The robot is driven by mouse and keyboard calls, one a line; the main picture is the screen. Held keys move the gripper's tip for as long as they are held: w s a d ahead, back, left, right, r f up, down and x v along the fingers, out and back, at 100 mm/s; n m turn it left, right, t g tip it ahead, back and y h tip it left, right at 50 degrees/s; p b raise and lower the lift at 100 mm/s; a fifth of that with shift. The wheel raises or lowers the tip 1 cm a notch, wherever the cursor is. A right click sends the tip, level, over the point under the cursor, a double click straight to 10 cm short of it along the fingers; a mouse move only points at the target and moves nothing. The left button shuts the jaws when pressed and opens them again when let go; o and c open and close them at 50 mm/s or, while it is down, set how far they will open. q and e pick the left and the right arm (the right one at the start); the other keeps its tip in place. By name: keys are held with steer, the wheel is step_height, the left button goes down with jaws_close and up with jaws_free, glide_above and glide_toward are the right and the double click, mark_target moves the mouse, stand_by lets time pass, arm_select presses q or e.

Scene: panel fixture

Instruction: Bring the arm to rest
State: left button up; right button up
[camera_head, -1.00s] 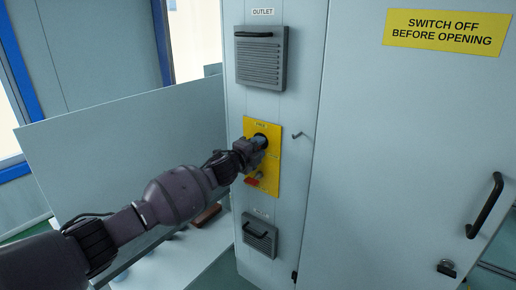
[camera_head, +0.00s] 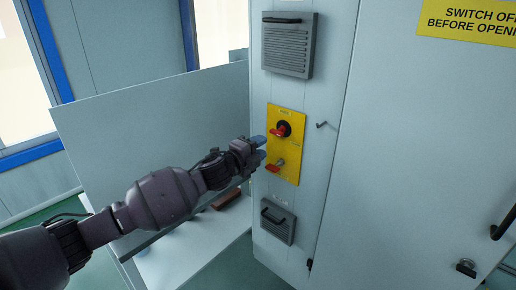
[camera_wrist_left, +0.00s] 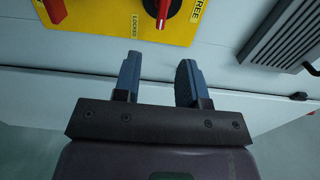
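My left gripper (camera_head: 258,148) is open and empty, just left of the yellow plate (camera_head: 295,150) on the cabinet's narrow face. In the left wrist view its two blue-grey fingers (camera_wrist_left: 160,82) stand apart with nothing between them. The plate carries two red rotary handles. The upper handle (camera_head: 281,130) sits on a black round base, and the lower handle (camera_head: 275,167) lies below it. In the left wrist view the red handle on the black base (camera_wrist_left: 163,10) shows at the top, between "LOCKED" and "FREE" labels. My right gripper is not in view.
A grey louvred outlet (camera_head: 288,45) is above the plate and a grey handled cover (camera_head: 277,222) below. A small hook (camera_head: 321,125) sticks out to the right. A pale panel (camera_head: 150,125) stands behind my arm. A brown object (camera_head: 227,199) lies on a white surface.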

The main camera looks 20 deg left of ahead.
arm_select(q)
steer(key=shift+s+a, duration=0.1)
steer(key=shift+s, duration=0.1)
stand_by(0.5)
steer(key=s+a+f+n+g+y, duration=0.1)
steer(key=s+f+n+g+y, duration=0.1)
steer(key=s+f+n, duration=0.8)
steer(key=s+a+f+n+g+y, duration=0.1)
steer(key=s+f+n+g+y, duration=0.2)
steer(key=s+f+n, duration=0.8)
steer(key=s+f, duration=0.4)
steer(key=s, duration=0.4)
steer(key=s+f+y, duration=0.1)
steer(key=s+f, duration=0.3)
steer(key=s, duration=0.4)
steer(key=shift+s+a+f, duration=0.2)
steer(key=shift+s+f, duration=0.05)
steer(key=shift+s, duration=0.1)
